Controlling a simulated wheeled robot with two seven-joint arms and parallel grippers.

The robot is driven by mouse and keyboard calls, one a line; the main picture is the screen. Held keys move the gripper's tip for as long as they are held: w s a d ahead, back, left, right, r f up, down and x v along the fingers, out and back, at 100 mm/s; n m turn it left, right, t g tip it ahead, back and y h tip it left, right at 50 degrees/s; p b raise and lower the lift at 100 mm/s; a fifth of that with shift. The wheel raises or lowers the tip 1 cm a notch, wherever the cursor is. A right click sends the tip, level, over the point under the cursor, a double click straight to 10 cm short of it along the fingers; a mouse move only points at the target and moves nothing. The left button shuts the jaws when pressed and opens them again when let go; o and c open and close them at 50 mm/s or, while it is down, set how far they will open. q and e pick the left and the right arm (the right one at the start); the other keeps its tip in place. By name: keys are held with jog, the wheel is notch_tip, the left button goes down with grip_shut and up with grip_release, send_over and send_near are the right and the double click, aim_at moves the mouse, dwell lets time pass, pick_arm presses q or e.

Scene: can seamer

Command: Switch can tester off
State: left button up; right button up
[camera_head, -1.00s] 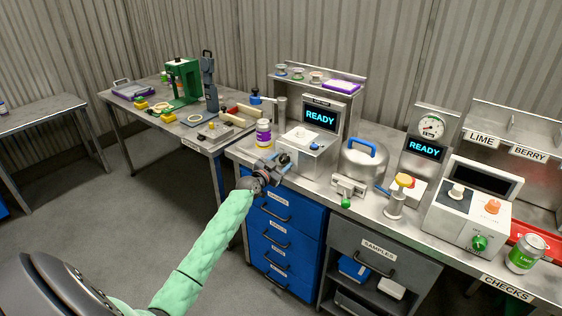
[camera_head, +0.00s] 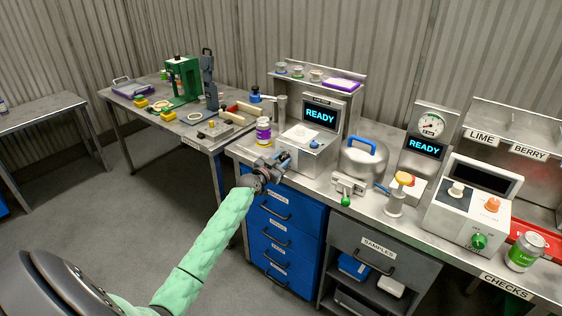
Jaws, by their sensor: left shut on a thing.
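A white boxy tester (camera_head: 306,157) stands on the bench, with a lit screen (camera_head: 320,115) reading READY behind it and a blue knob on top. My left gripper (camera_head: 279,163) is at the box's front left edge. It is shut on a small part there, mostly hidden by the jaws; a bit of blue shows beside them. A second unit with a gauge (camera_head: 431,124) also has a lit READY screen (camera_head: 426,147). I cannot read which unit is named can tester. My right gripper is out of view.
A purple-labelled can (camera_head: 263,131) stands just left of the white box. A metal pot with a blue handle (camera_head: 364,157) stands to its right. A white machine (camera_head: 470,207) with a dark screen and a green-labelled can (camera_head: 525,251) are further right. Blue drawers (camera_head: 283,238) are below.

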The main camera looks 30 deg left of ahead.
pick_arm(q)
jog(key=shift+n, duration=1.1)
jog(key=n, duration=0.3)
jog(key=shift+r+n, duration=0.1)
jog(key=shift+n, duration=0.2)
jog(key=n, duration=0.3)
jog(key=shift+r+n, duration=0.1)
jog(key=shift+n, duration=0.6)
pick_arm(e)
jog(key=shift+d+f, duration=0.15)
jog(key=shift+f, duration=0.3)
pick_arm(q)
jog(key=shift+n, duration=0.4)
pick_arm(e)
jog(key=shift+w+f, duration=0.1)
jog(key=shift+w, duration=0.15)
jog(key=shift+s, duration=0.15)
